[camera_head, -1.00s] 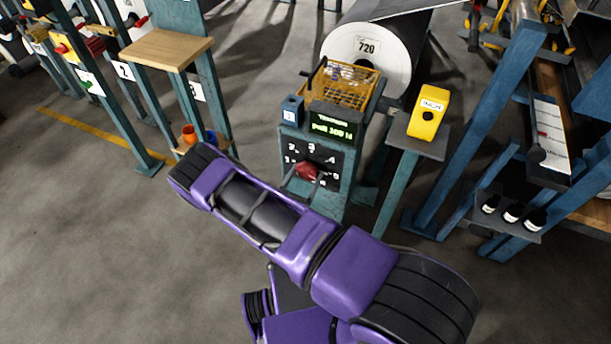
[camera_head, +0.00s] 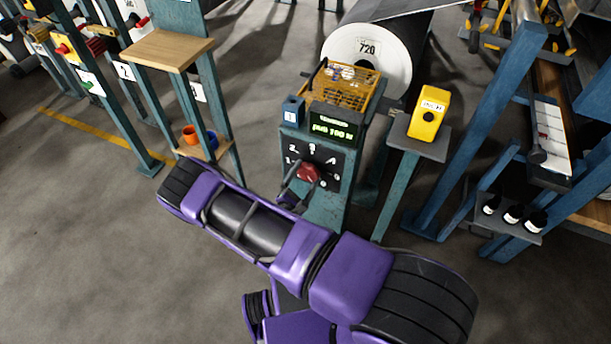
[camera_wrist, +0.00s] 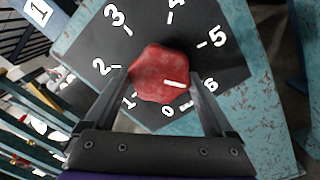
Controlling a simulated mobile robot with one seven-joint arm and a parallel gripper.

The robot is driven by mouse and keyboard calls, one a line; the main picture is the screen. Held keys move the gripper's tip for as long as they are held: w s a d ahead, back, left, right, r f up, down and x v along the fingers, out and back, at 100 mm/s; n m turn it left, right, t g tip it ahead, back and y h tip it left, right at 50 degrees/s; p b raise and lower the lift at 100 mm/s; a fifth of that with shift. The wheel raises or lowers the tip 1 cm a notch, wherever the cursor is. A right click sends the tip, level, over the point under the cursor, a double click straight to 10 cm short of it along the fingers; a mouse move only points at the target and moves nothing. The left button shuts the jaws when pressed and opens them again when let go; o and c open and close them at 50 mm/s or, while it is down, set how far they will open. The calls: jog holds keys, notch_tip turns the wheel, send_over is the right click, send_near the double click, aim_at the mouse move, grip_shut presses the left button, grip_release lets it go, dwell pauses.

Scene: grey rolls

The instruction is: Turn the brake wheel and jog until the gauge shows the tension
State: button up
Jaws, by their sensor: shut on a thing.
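The brake wheel is a red knob (camera_head: 308,173) on a black dial plate numbered 0 to 6. It also shows in the wrist view (camera_wrist: 158,70), where its white mark points right and slightly down, roughly towards the 6. My gripper (camera_wrist: 160,88) is shut on the knob, one finger on each side. In the head view my gripper (camera_head: 293,194) reaches it from the lower left. The gauge (camera_head: 332,127) above the dial has green text that seems to read "pull 100 N"; it is blurred. The yellow jog box (camera_head: 428,113), marked INCH, stands on a stand to the right.
A yellow wire basket (camera_head: 345,87) and a small blue box (camera_head: 292,111) sit on top of the post. A large white roll (camera_head: 385,58) labelled 720 is behind. A wooden-topped stand (camera_head: 168,50) is at left. Open floor lies at lower left.

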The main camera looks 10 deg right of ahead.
jog(key=shift+m, duration=0.6)
jog(key=o, duration=1.1)
jog(key=v, duration=1.7)
jog(key=shift+s+a+p, duration=0.2)
jog(key=shift+p, duration=0.15)
